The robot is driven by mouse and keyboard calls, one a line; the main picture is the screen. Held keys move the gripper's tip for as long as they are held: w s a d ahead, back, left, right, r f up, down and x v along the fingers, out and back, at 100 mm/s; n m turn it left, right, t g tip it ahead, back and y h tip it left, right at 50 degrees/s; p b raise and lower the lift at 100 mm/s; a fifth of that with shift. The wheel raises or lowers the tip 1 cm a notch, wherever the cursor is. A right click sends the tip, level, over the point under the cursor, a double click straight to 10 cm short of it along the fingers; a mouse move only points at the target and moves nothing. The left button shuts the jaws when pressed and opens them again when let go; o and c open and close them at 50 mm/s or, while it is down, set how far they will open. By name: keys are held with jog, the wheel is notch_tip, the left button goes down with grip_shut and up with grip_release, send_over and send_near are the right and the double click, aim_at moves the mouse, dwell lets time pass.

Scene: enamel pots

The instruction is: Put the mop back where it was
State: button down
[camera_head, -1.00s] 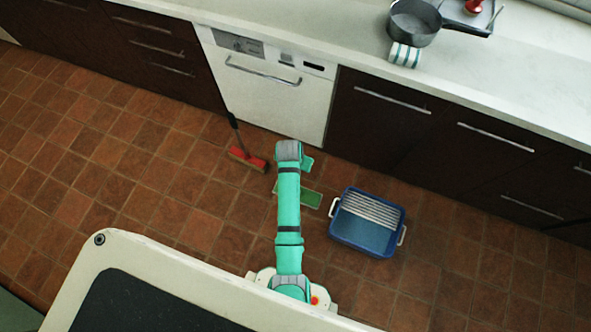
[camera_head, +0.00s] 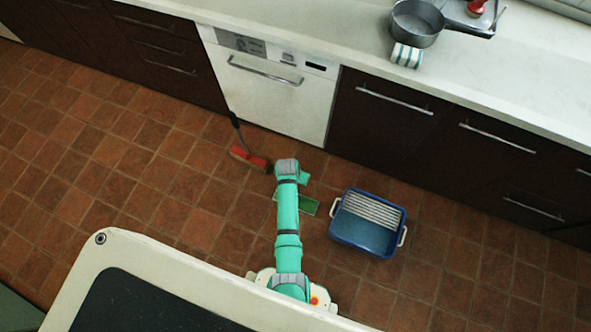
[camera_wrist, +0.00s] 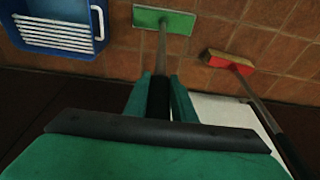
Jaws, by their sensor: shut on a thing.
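The mop has a flat green head and a dark handle. In the wrist view its head (camera_wrist: 164,20) is at the top centre and its handle (camera_wrist: 162,60) runs down between the teal fingers of my gripper (camera_wrist: 160,95), which is shut on it. In the head view part of the green mop head (camera_head: 308,205) shows beside my arm, low over or on the tiles. The arm hides the rest of the mop and most of the gripper there.
A red broom (camera_head: 248,157) stands near the white dishwasher (camera_head: 266,85), left of my arm; it also shows in the wrist view (camera_wrist: 228,62). A blue bucket (camera_head: 366,235) with a white grate is on the floor to the right. Tiles at left are clear.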

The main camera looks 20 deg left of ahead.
jog(key=shift+w+d+f, duration=0.1)
jog(key=c, duration=1.5)
grip_release()
jog(key=shift+w, duration=0.1)
jog(key=v, duration=1.2)
jog(key=s+d+r+t+y, duration=0.1)
jog(key=s+d+r+t, duration=0.1)
jog(key=s+d+t, duration=0.3)
jog(key=s+d+r+y, duration=0.1)
jog(key=s+d+r, duration=0.2)
jog(key=s, duration=0.5)
jog(key=s+d+r+t, duration=0.2)
jog(key=s+r, duration=0.1)
jog(key=r, duration=0.5)
jog(key=s+d+r+t+h, duration=0.1)
jog(key=s+d+r+t, duration=0.1)
jog(key=r, duration=0.7)
jog(key=s+d+r+t, duration=0.3)
jog(key=s+r, duration=0.3)
jog(key=r, duration=0.2)
jog(key=shift+s+r+h, duration=0.2)
jog(key=shift+s+h, duration=0.05)
jog(key=shift+h, duration=0.15)
